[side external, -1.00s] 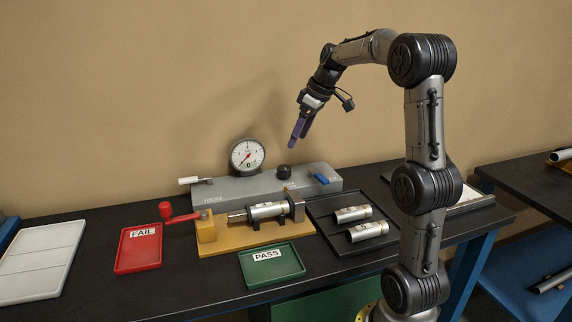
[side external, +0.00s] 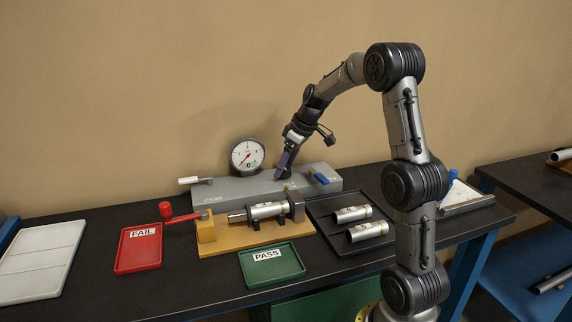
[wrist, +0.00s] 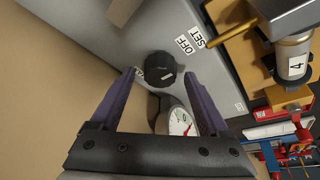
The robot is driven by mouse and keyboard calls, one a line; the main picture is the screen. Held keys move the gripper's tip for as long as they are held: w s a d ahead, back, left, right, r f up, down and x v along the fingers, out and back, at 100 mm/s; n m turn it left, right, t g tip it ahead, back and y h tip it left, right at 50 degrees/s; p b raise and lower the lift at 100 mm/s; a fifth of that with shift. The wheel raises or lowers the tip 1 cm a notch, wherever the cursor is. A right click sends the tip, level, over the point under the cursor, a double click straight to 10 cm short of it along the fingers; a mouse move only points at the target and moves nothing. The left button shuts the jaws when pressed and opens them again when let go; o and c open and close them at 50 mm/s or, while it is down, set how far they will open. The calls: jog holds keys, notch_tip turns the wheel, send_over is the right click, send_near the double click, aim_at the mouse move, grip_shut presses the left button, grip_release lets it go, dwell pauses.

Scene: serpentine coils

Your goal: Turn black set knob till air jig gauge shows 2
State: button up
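The black set knob (wrist: 160,68) stands on top of the grey air jig (wrist: 75,20). In the wrist view it lies just ahead of and between my fingertips. In the side view the knob (side external: 281,175) is partly covered by the fingers. My gripper (side external: 285,172) points down at the knob with its purple fingers open. In the wrist view my gripper (wrist: 160,76) has a finger on each side of the knob; contact cannot be told.
A metal part sits in the yellow fixture (side external: 225,243) before the jig, with a red-knobbed crank (side external: 166,210) at its left. A blue lever (side external: 321,178) is right of the knob. Red FAIL (side external: 138,257) and green PASS (side external: 272,268) trays lie in front.

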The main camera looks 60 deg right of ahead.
grip_shut()
jog(key=shift+m, duration=0.4)
jog(key=m+h, duration=0.1)
jog(key=m, duration=0.2)
jog(key=shift+a+m+h, duration=0.15)
jog(key=shift+m+h, duration=0.15)
jog(key=shift+h, duration=0.1)
jog(key=m+g+h, duration=0.1)
jog(key=m, duration=0.3)
jog(key=shift+w+a, duration=0.1)
jog(key=m, duration=0.2)
jog(key=m+g+h, duration=0.1)
jog(key=m, duration=0.2)
jog(key=shift+w+g, duration=0.1)
jog(key=shift+g, duration=0.2)
jog(key=m, duration=0.2)
jog(key=m+g, duration=0.1)
jog(key=m, duration=0.1)
jog(key=shift+w+g+h, duration=0.1)
jog(key=shift+g+h, duration=0.2)
jog(key=shift+h, duration=0.1)
jog(key=shift+m, duration=0.3)
jog(key=shift+a, duration=0.1)
